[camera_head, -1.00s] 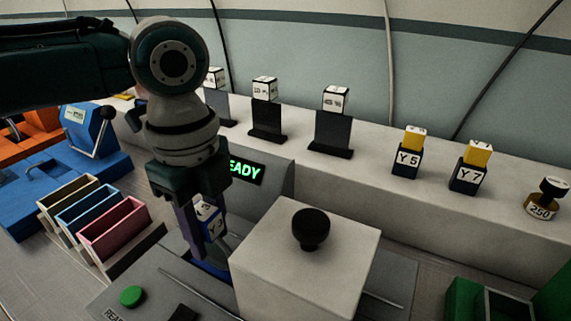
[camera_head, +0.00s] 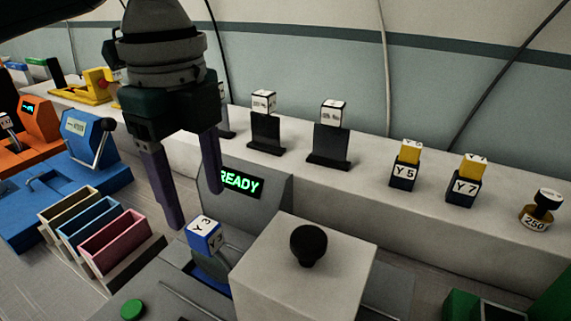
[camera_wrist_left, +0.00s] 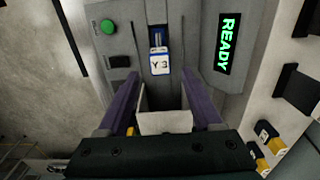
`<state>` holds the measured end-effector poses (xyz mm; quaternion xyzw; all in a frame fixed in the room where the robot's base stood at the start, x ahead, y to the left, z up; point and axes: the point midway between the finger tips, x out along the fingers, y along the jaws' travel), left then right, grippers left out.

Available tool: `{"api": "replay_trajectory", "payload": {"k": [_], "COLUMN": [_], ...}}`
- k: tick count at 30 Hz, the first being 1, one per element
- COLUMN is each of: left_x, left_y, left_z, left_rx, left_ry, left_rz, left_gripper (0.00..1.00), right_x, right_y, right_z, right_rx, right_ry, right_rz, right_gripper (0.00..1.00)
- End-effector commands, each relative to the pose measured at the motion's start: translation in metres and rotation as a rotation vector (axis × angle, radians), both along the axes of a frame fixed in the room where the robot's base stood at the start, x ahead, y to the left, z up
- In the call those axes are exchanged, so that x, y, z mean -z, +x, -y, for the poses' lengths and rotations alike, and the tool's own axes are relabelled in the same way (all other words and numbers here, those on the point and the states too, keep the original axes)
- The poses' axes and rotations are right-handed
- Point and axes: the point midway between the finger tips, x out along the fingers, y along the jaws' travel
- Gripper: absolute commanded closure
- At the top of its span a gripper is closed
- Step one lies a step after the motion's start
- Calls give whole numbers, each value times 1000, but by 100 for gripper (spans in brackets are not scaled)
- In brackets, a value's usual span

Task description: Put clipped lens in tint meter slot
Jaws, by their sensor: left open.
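The clipped lens with a blue-and-white block marked Y 3 (camera_head: 205,235) stands in the slot area of the grey tint meter (camera_head: 262,205), whose display (camera_head: 240,183) reads READY in green. The block also shows in the left wrist view (camera_wrist_left: 159,62), at the end of a dark slot. My left gripper (camera_head: 190,205) is open and empty, with its purple fingers above and behind the block, apart from it. In the left wrist view the open fingers (camera_wrist_left: 165,90) point toward the meter. The lens's lower part is hidden inside the meter. My right gripper is not in view.
A white box with a black knob (camera_head: 308,246) sits right of the block. Tan, blue and pink bins (camera_head: 115,242) stand at left. Blocks Y 5 (camera_head: 404,172) and Y 7 (camera_head: 463,188) and dark upright plates (camera_head: 329,146) stand on the white ledge (camera_head: 370,180). A green button (camera_head: 132,309) is in front.

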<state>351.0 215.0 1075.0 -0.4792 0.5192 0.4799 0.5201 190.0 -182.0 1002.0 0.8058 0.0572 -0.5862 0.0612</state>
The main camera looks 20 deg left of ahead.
Motion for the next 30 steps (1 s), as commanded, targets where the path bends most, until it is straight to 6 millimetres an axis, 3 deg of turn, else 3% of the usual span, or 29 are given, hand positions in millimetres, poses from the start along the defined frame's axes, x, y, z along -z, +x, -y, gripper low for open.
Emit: {"api": "replay_trajectory", "payload": {"k": [3, 8, 30], "left_x": [-20, -32, -32], "left_y": [1, 0, 0], "left_z": [0, 0, 0], "left_rx": [-1, 0, -1], "left_ry": [-1, -1, 0], "left_rz": [2, 1, -1], "left_gripper": [33, 33, 33], "right_x": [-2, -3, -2], "right_y": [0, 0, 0], "right_z": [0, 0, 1], "right_rx": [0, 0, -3], "right_ry": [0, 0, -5], "right_rz": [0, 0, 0], "right_gripper": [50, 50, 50]}}
